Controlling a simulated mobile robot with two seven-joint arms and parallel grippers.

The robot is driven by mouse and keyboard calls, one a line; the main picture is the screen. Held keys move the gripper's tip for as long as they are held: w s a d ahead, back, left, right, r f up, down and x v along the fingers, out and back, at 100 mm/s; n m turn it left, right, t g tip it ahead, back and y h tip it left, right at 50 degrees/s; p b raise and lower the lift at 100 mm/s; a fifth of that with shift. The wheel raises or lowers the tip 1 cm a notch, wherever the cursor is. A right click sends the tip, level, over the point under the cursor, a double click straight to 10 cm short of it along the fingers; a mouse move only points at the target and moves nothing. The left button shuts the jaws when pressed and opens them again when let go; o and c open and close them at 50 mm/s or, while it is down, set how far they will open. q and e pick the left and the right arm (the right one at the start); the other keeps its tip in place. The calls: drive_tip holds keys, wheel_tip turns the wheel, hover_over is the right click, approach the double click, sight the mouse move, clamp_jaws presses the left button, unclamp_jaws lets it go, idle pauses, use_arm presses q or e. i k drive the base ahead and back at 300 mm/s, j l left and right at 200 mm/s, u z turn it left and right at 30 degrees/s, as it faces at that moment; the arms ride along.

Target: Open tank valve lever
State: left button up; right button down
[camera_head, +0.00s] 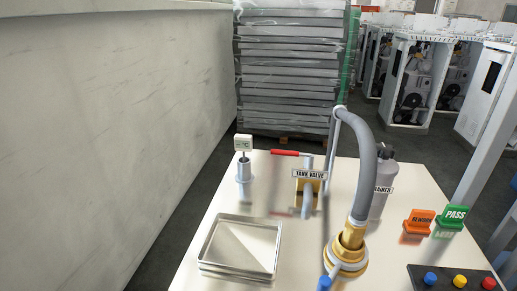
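The tank valve (307,190) stands upright near the middle of the table, behind a "TANK VALVE" label (309,174). Its lever has a red handle (284,152) that points left, roughly level, from the top of the valve. The lever's joint to the valve body is small and hard to make out. Neither of my grippers shows in the head view, so nothing is seen touching the lever.
A grey hose (365,165) rises from a brass fitting (348,246) right of the valve. A grey container (382,180) stands behind it. A metal tray (240,248) lies front left, a probe stand (244,170) back left.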

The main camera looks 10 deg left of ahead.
sight(289, 153)
drive_tip(key=j+u, duration=0.1)
drive_tip(key=k, duration=0.6)
drive_tip(key=u, duration=2.1)
drive_tip(key=k+l, duration=0.45)
drive_tip(key=l, duration=0.15)
drive_tip(key=k+l, duration=0.45)
drive_tip(key=l, duration=0.15)
